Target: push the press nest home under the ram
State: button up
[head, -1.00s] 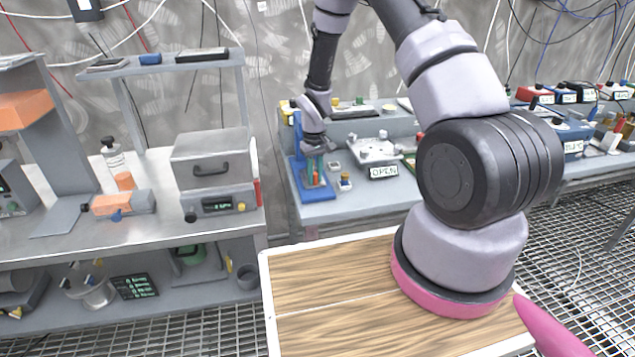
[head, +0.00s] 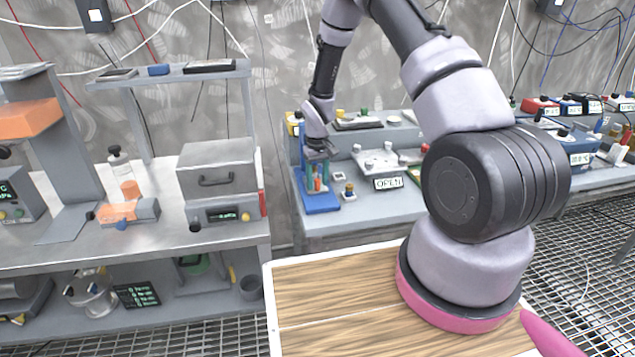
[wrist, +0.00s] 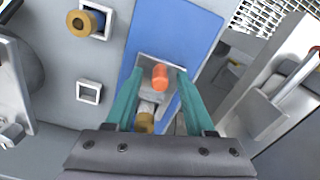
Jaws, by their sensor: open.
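The blue press (head: 320,203) stands on the grey bench, with its upright partly behind my wrist. In the wrist view its blue base plate (wrist: 180,30) carries a grey nest (wrist: 148,67) with an upright orange cylinder (wrist: 160,77) on it. My gripper (wrist: 158,75) is open, its teal fingers on either side of the nest and cylinder. I cannot tell whether the fingers touch the nest. A brass-coloured round part (wrist: 145,122) shows between the fingers, nearer my palm. In the head view my gripper (head: 317,172) reaches down over the press. The ram cannot be made out.
A wooden-topped surface (head: 330,300) lies in front. A steel bench with equipment stands at left.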

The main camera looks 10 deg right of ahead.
notch_tip(320, 180, up, 10)
dwell(0.4)
jog(key=shift+r, duration=0.1)
